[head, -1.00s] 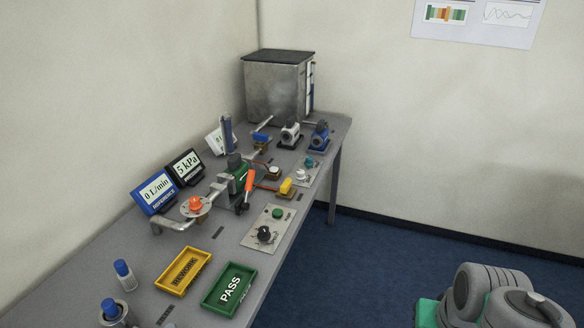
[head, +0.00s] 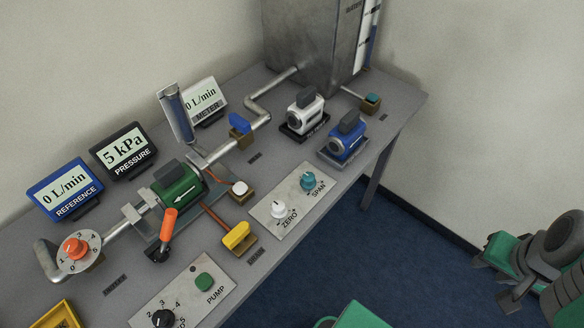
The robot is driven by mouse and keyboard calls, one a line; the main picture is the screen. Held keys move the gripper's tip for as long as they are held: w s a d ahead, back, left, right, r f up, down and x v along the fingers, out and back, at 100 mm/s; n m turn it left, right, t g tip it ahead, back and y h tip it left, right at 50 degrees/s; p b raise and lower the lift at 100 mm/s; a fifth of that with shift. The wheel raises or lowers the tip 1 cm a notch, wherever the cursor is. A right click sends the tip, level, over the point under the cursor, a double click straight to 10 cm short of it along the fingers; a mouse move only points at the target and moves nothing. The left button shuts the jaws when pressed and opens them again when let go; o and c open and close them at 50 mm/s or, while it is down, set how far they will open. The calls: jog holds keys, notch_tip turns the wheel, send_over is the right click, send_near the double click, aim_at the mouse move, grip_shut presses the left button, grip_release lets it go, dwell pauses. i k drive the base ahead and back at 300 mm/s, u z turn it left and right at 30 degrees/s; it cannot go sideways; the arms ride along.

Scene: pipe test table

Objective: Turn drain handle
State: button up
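In the head view a yellow handle (head: 237,235) sits on a small block at the table's front edge. A blue handle (head: 239,123) is on the pipe behind, and a small teal handle (head: 372,98) is on a stub by the tank. An orange lever (head: 168,222) stands by the green pipe unit (head: 179,187). My gripper (head: 492,281) is at the lower right, off the table over the floor, its fingers apart and empty.
The grey table (head: 335,212) carries a metal tank (head: 318,45), white and blue meter units (head: 345,142), a zero/span panel (head: 294,200), a pump panel (head: 185,292) and displays reading 0 L/min and 5 kPa (head: 124,149). Blue floor (head: 400,270) lies open between table and gripper.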

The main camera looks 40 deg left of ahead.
aim_at(236, 236)
jog(key=i, duration=0.85)
jog(key=u, duration=4.65)
